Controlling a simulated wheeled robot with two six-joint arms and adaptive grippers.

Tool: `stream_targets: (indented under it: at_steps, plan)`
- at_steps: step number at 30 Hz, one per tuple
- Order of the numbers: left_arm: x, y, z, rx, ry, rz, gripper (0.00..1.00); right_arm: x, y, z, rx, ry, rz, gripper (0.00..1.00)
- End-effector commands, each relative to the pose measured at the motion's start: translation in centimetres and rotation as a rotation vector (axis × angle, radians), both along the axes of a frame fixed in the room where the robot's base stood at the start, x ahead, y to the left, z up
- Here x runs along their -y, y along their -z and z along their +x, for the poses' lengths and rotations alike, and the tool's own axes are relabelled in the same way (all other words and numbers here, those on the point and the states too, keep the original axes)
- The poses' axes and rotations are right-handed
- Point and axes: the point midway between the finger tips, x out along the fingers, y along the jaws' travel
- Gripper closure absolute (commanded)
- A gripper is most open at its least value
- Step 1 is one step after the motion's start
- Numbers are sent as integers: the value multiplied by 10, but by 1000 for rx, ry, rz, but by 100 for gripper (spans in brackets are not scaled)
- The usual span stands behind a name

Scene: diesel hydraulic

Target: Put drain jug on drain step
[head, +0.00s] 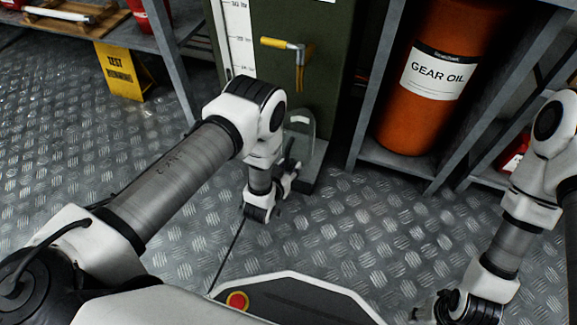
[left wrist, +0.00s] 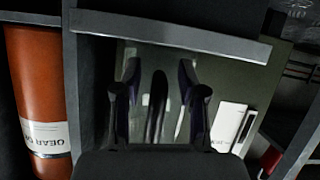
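A pale, see-through jug (head: 299,122) with a rounded top shows in the head view against the lower front of the dark green tank, partly hidden by my left arm. The grey drain step (head: 312,166) juts out at the tank's foot; I cannot tell whether the jug rests on it. My left gripper (head: 276,200) is low in front of the jug and step. In the left wrist view its fingers (left wrist: 158,105) stand apart, with a dark upright strip, perhaps the jug's handle, between them and no clear contact. My right gripper (head: 445,312) is at the lower right, fingers unclear.
A yellow-handled tap (head: 287,48) sticks out of the tank above the jug. An orange gear oil drum (head: 430,85) stands on a metal shelf to the right. A yellow sign (head: 120,72) stands at the left. The patterned metal floor in front is clear.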

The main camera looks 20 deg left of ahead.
Motion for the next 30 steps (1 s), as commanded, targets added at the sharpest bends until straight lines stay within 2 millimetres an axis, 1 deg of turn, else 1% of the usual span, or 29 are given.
stream_targets:
  at_steps: [4,6,8,11,15,18,21,25,30]
  plan:
    - [0,-1,0,0,0,0,59,0,0,0,0,0,0,60]
    - [0,-5,0,1,0,0,59,0,-3,0,0,0,0,60]
    - [0,-8,-5,-1,0,0,59,0,-8,0,-1,-1,0,60]
    - [-1,-18,-22,-3,0,0,59,0,-20,-1,-2,-3,0,60]
    - [-4,-35,-56,-5,1,1,59,-1,-40,-1,-4,-6,1,60]
    - [-5,-44,-80,-4,1,1,59,-1,-51,-2,-4,-6,1,60]
    - [-7,-49,-98,-3,0,0,59,-1,-58,-2,-4,-6,1,60]
    - [-7,-53,-109,0,1,0,59,-1,-61,-2,-4,-6,1,60]
    - [-8,-51,-110,1,1,0,59,-1,-60,-2,-4,-6,1,60]
